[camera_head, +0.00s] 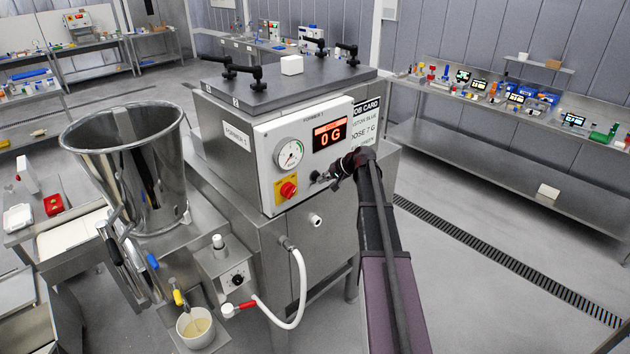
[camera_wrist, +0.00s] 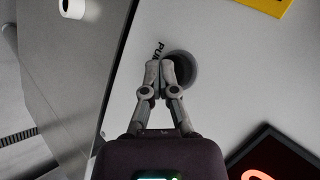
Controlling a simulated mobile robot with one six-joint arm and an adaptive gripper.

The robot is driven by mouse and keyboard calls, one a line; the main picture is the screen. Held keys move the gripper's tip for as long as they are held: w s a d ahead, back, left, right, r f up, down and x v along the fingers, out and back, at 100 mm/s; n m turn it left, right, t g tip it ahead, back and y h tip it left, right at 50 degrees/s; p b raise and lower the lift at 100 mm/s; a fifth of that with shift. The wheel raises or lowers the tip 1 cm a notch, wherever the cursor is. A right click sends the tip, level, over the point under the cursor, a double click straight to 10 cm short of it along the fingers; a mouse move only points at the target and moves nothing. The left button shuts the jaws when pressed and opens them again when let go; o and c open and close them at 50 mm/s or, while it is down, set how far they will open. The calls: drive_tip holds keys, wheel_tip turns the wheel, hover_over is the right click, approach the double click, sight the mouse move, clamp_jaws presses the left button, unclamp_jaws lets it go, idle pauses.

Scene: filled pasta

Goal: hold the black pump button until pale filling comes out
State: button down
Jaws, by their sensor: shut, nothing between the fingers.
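My gripper (camera_head: 324,178) is at the lower right of the white control panel (camera_head: 270,190). In the wrist view my gripper (camera_wrist: 166,64) is shut and empty, with its fingertips together in front of the round pump button (camera_wrist: 186,64). The button has a grey collar and a dark middle, partly hidden by the fingers. Letters starting "PU" show beside it. I cannot tell whether the tips touch or press it. The red display (camera_head: 330,134) reads 0 G. A white cup (camera_head: 184,340) with pale beige contents stands below a yellow-tipped nozzle (camera_head: 179,297).
The panel also carries a gauge (camera_head: 289,154) and a red knob (camera_head: 288,189) on yellow. A steel hopper (camera_head: 130,165) stands left of the machine. A white hose (camera_head: 301,285) loops below the panel. A bench (camera_head: 500,115) with small items stands at right. Open floor lies between.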

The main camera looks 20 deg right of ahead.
idle(0.4)
drive_tip(key=shift+s+d, duration=0.25)
drive_tip(key=shift+s, duration=0.55)
drive_tip(key=shift+s, duration=0.1)
drive_tip(key=s, duration=0.1)
drive_tip(key=s+d, duration=0.1)
drive_tip(key=s, duration=0.2)
drive_tip(key=shift+s+d, duration=0.25)
drive_tip(key=shift+d, duration=0.1)
drive_tip(key=shift+w, duration=0.1)
idle(0.5)
drive_tip(key=s+a+f+n+g+h+b, duration=0.1)
drive_tip(key=s+a+f+n+g+b, duration=0.1)
drive_tip(key=s+a+f+b, duration=0.45)
drive_tip(key=s+a+f+n+g+h+b, duration=0.1)
drive_tip(key=s+a+f+g, duration=0.15)
drive_tip(key=a+f, duration=0.45)
drive_tip(key=s+a+f+n+g+h+b, duration=0.1)
drive_tip(key=s+a+f+n+h+b, duration=0.1)
drive_tip(key=s+a, duration=0.4)
drive_tip(key=s+a+f+n+g+h+b, duration=0.1)
drive_tip(key=s+a+f+b, duration=0.3)
drive_tip(key=s, duration=0.5)
drive_tip(key=shift+a+f+n+g+h+b, duration=0.45)
drive_tip(key=shift+a+f+h, duration=0.2)
drive_tip(key=shift+a+h, duration=0.2)
